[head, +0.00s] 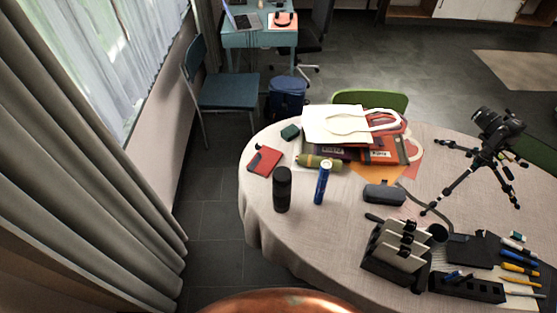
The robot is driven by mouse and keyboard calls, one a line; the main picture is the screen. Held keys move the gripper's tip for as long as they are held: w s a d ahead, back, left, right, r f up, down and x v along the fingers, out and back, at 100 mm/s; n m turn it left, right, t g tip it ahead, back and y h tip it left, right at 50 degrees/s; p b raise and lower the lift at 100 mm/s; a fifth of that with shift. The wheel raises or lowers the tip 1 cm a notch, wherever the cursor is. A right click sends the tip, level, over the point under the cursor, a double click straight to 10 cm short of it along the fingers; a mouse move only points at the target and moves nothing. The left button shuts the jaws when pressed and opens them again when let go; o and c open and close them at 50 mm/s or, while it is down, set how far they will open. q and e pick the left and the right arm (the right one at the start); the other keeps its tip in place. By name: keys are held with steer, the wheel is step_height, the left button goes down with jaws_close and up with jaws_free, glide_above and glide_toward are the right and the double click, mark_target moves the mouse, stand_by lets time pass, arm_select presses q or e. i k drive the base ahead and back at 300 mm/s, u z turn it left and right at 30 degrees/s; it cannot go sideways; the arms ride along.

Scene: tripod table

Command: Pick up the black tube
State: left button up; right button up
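A black tube-shaped cylinder (282,190) stands upright on the round cloth-covered table (340,240), near its left side. A blue cylinder (321,184) with a pale top stands to its right, a small gap apart. Neither of my grippers is in the head view, so I cannot see whether they are open or shut.
A red notebook (265,162) and a green-and-tan roll (320,162) lie behind the tube, with bags (345,125) farther back. A dark case (384,193), a tripod with camera (485,155) and a desk organizer (397,250) stand to the right. The table's front left is clear.

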mark_target(281, 194)
steer(key=i, duration=0.45)
steer(key=z, duration=2.65)
